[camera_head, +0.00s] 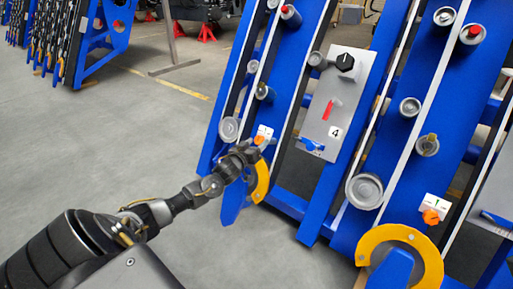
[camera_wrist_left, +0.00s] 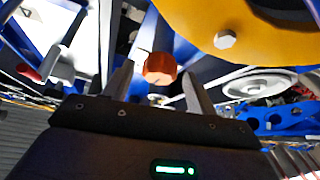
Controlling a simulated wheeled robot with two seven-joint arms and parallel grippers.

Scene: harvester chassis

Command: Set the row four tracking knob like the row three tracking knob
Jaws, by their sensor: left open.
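An orange tracking knob (camera_head: 259,140) sits on a small white plate (camera_head: 265,131) on the blue frame, left of the plate marked 4 (camera_head: 333,108). My left gripper (camera_head: 253,151) is at this knob, partly covering it. In the left wrist view the orange knob (camera_wrist_left: 159,68) shows between the two open fingertips, with gaps on both sides. A second orange knob (camera_head: 430,217) sits on a white plate with a green mark (camera_head: 436,204) at the lower right, clear of the gripper. I cannot tell which row each orange knob belongs to. My right gripper is not in view.
A yellow curved guard (camera_head: 263,180) is close beside the left gripper; it looms large in the wrist view (camera_wrist_left: 215,20). Another yellow guard (camera_head: 400,240) is at lower right. The numbered plate carries a black knob (camera_head: 345,62) and red lever (camera_head: 331,108). Open floor lies left.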

